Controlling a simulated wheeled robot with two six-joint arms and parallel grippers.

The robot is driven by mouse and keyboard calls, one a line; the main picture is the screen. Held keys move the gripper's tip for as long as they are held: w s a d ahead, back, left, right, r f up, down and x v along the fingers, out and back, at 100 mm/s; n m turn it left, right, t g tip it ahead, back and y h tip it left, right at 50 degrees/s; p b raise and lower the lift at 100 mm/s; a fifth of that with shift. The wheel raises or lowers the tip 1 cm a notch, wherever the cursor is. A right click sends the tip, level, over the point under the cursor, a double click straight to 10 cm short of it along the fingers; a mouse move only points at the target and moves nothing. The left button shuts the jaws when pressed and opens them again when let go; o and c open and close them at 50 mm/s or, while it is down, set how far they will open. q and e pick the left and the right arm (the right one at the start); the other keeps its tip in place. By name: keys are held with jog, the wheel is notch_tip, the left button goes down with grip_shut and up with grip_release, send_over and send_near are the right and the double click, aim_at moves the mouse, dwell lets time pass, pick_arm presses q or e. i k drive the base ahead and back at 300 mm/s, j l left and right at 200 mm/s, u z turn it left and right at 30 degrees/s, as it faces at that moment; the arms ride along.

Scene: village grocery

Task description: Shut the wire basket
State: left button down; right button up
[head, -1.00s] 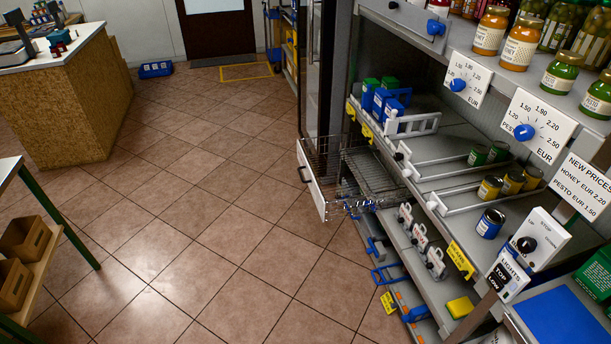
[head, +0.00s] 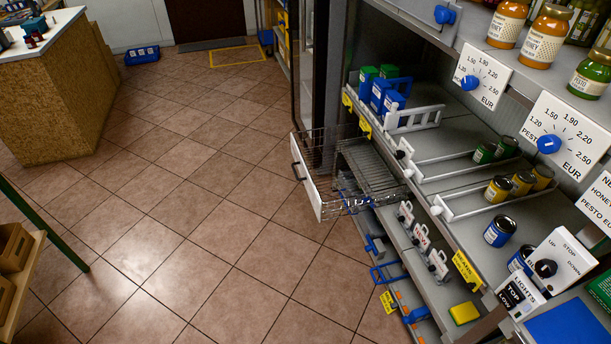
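The wire basket (head: 368,172) is pulled out of the shelf unit at the middle of the head view. It has a white front panel (head: 306,176) with a dark handle (head: 297,162) facing left over the aisle. The basket looks empty. Neither of my grippers shows in the head view.
The shelf unit (head: 440,215) on the right holds several cans, blue and green packs (head: 385,92), jars (head: 545,38) and price dials (head: 549,143). A blue-handled item (head: 388,272) sticks out low below the basket. The tiled floor (head: 200,230) left of the basket is clear. A counter (head: 50,95) stands at far left.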

aim_at(316, 200)
jog(key=i+j+z, duration=0.1)
jog(key=i+z, duration=0.25)
jog(key=i, duration=0.15)
jog(key=i+j+z, duration=0.2)
jog(key=i+z, duration=0.15)
jog(key=i, duration=0.15)
jog(key=z, duration=0.45)
